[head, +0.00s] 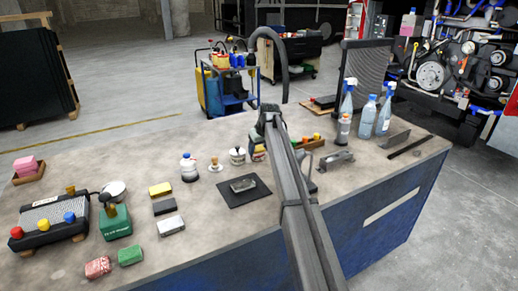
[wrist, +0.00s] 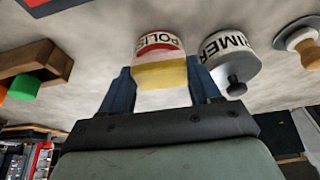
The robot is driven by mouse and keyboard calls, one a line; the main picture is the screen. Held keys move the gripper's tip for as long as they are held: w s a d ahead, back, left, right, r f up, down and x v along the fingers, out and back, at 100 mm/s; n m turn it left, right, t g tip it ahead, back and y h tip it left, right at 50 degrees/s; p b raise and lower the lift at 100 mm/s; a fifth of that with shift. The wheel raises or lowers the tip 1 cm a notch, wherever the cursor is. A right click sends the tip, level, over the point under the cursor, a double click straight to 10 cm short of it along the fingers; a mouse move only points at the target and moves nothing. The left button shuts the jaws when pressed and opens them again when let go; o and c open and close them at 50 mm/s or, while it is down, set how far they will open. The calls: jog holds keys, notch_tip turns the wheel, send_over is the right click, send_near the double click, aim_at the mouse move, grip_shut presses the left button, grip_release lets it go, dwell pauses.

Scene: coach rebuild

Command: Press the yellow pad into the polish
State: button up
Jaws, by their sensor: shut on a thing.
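My gripper (wrist: 162,88) is shut on a yellow pad (wrist: 160,75) with a pale layer, held between its two blue fingers. The polish tin (wrist: 158,43), white with a red and black label, is directly beyond the pad, which covers part of it. I cannot tell whether the pad touches the polish. In the head view my arm reaches over the bench, and the polish tin (head: 258,153) shows partly beside it. The held pad is not clear there.
The primer tin (wrist: 230,55), with a dark knob, stands close beside the polish. A wooden-knobbed item (wrist: 300,42) is farther right. A wooden tray (wrist: 42,60) with coloured pieces is at left. A black mat (head: 232,200) bears a grey block. Bottles (head: 366,117) stand at the back right.

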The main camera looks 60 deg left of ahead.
aim_at(259, 150)
jog(key=shift+r, duration=3.45)
